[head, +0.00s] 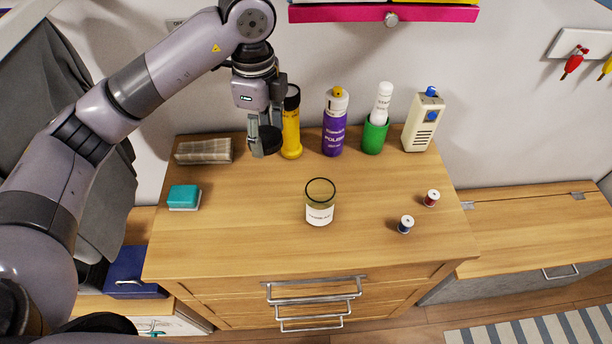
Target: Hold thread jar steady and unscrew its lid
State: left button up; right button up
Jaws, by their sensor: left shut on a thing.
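The thread jar (320,204) stands upright on the wooden cabinet top, near its middle. It is glass with a white label, and its mouth is open with no lid on it. My left gripper (264,140) is above the cabinet top, behind and to the left of the jar. It is shut on a dark round lid (268,139), held clear of the jar. My right gripper is not in view, and no gripper touches the jar.
Behind stand a yellow flashlight (291,130), a purple polish bottle (334,130), a green cup (374,135) with a white tube, and a cream device (422,125). Two thread spools (431,198) (405,224) lie right. A teal sponge (184,196) and a box (203,152) sit left.

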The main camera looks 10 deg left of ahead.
pick_arm(q)
jog(key=shift+s+a, duration=0.1)
jog(key=shift+a, duration=0.05)
send_over(272, 200)
notch_tip(272, 200, down, 9)
notch_tip(272, 200, down, 6)
jog(key=shift+s+r+p, duration=0.1)
jog(key=shift+r+p, duration=0.1)
jog(key=shift+p, duration=0.1)
notch_tip(272, 200, down, 4)
jog(key=shift+p, duration=0.3)
jog(key=shift+f, duration=0.45)
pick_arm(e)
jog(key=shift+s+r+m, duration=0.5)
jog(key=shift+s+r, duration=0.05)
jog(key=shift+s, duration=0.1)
pick_arm(q)
jog(key=shift+f, duration=0.1)
jog(key=o, duration=1.3)
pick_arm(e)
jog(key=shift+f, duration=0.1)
